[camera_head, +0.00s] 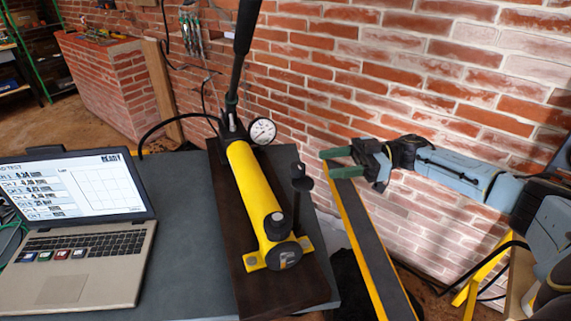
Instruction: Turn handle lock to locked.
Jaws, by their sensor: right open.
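A yellow hand pump (252,190) lies on a dark board on the grey bench. Its long black handle (243,45) rises steeply from the far end, past the top of the picture. A round white gauge (262,131) sits beside that end. A short upright black post with a knob (301,184) stands right of the yellow body. I cannot tell which part is the handle lock, or its setting. My right gripper (330,162), with green fingertips, is open and empty, pointing left, a little to the right of the post and gauge. My left gripper is not in view.
An open laptop (80,225) stands on the bench (185,200) at left. A black hose (165,125) arches behind it to the pump. A yellow-edged dark beam (370,245) slopes below my right gripper. A brick wall (440,80) stands close behind my right arm.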

